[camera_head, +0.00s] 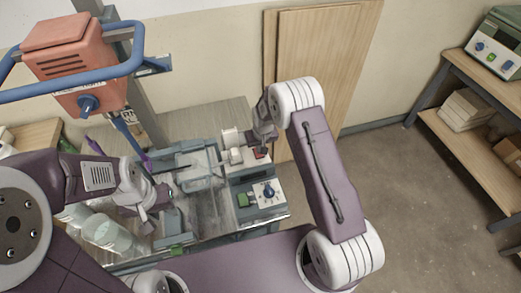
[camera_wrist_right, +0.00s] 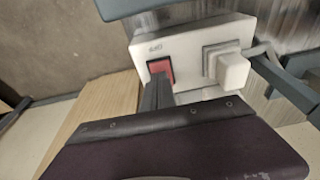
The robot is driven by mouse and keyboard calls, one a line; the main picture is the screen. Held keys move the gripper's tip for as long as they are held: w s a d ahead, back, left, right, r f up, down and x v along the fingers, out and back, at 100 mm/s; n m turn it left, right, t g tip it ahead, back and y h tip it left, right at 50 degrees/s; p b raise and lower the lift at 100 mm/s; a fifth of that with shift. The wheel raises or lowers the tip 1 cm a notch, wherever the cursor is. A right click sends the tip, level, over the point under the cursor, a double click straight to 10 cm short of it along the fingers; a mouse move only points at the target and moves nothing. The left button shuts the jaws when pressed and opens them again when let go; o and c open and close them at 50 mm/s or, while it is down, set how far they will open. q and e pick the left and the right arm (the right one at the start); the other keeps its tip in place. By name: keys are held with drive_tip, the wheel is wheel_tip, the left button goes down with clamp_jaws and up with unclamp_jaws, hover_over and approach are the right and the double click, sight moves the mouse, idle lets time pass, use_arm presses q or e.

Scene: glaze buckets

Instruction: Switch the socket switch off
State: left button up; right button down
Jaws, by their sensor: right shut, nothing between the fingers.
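The socket box (camera_wrist_right: 190,42) is white and fills the upper middle of the right wrist view. Its red rocker switch (camera_wrist_right: 160,68) is at the left of its face, and a white plug (camera_wrist_right: 230,70) sits at the right. In the head view the red switch (camera_head: 261,153) shows as a small patch beside the plug. My right gripper (camera_wrist_right: 158,88) is shut and empty, with its dark fingertips at the lower edge of the switch. I cannot tell whether they touch it. My left gripper (camera_head: 158,212) is at the left, away from the socket; its jaw opening is unclear.
An orange mixer head (camera_head: 75,62) with a blue handle bar is at upper left. Pale jars (camera_head: 108,232) stand near my left arm. Wooden boards (camera_head: 325,60) lean on the wall.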

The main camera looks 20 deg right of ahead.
drive_tip(key=shift+w+r, duration=0.1)
drive_tip(key=shift+w, duration=0.1)
drive_tip(key=shift+r, duration=0.2)
drive_tip(key=p+v, duration=0.3)
drive_tip(key=shift+w+r, duration=0.2)
drive_tip(key=s+r, duration=0.6)
drive_tip(key=r, duration=0.2)
drive_tip(key=shift+r, duration=0.35)
drive_tip(key=shift+w+d, duration=0.15)
